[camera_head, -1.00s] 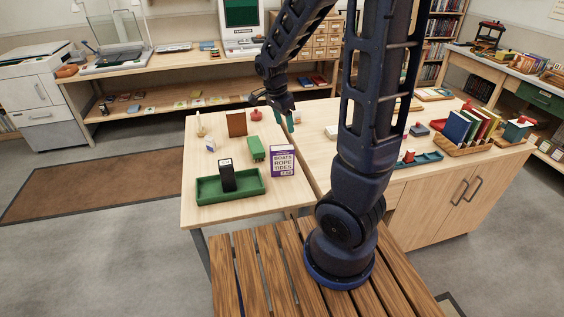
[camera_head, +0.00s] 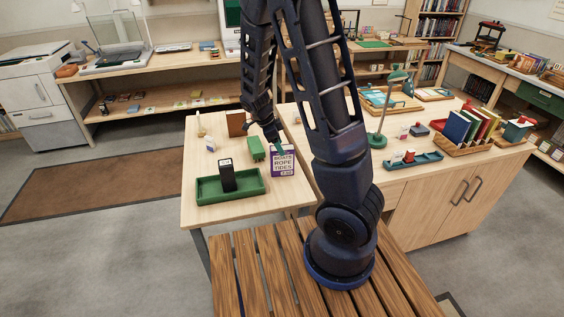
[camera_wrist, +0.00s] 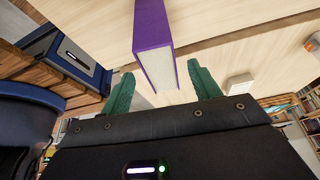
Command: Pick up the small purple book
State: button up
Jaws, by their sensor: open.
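The small purple book (camera_head: 282,165) stands upright on the left table, its cover lettered "BOATS ROPE TIDES" in the head view. My gripper (camera_head: 281,147) is at the book's top edge there and overlaps it in the picture. In the wrist view the purple book (camera_wrist: 154,43) reaches down between the two green fingers of my open gripper (camera_wrist: 160,85). Its pale page edge shows beside the purple cover. A gap is visible on each side of the book, so the fingers are not closed on it.
A green tray (camera_head: 250,192) holding a black upright box (camera_head: 227,175) stands left of the book. A green object (camera_head: 256,148) and a brown block (camera_head: 236,124) are behind it. A green lamp (camera_head: 377,140) stands on the right table.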

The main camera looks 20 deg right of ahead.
aim_at(282, 161)
jog(key=x, duration=0.5)
jog(key=shift+f, duration=0.35)
jog(key=shift+c, duration=0.4)
jog(key=shift+w, duration=0.1)
jog(key=c, duration=1.1)
jog(key=shift+c, duration=0.2)
